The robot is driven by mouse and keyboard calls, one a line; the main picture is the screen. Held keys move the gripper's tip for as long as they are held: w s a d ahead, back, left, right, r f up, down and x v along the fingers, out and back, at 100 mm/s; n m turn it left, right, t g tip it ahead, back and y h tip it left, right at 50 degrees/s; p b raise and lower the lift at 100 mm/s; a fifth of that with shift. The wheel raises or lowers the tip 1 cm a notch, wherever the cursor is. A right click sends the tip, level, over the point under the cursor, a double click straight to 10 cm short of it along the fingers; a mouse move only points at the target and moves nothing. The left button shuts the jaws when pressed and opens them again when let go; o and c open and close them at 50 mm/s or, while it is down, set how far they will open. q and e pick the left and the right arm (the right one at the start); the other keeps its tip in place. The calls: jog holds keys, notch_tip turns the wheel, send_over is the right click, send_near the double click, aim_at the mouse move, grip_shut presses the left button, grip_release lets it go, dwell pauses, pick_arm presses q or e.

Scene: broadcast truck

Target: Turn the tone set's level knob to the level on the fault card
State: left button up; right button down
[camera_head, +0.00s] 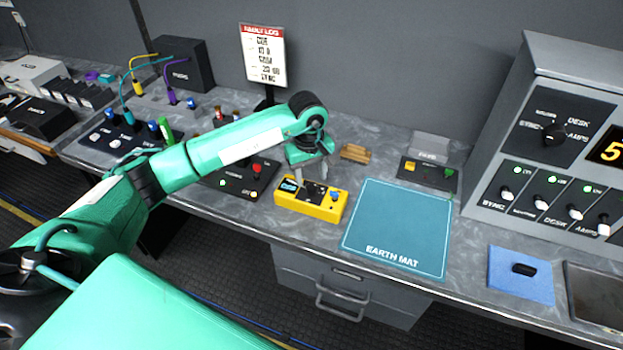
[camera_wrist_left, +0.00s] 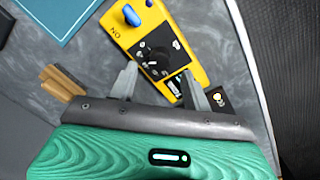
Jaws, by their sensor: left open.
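The tone set is a yellow box (camera_head: 328,212) on the bench, left of the earth mat. Its black level knob (camera_wrist_left: 155,57) has a white pointer mark and shows near the middle of the box in the left wrist view. A small display and a blue knob (camera_wrist_left: 132,15) sit at its two ends. My left gripper (camera_head: 310,178) points down above the tone set. Its two fingers (camera_wrist_left: 161,88) are apart, near the black knob, with nothing held between them. The fault card (camera_head: 263,55), headed in red, stands behind; its lines are too small to read surely. My right gripper is out of view.
The teal earth mat (camera_head: 397,228) lies bare right of the tone set. A wooden block (camera_head: 355,153) and a black switch box (camera_head: 428,173) sit behind. A black panel with a red button (camera_head: 257,168) stands close on the left. A grey console (camera_head: 590,75) rises at right.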

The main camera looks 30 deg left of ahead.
aim_at(312, 187)
pick_arm(q)
jog(key=shift+f+p, duration=0.35)
jog(key=shift+f, duration=1.55)
jog(key=c, duration=1)
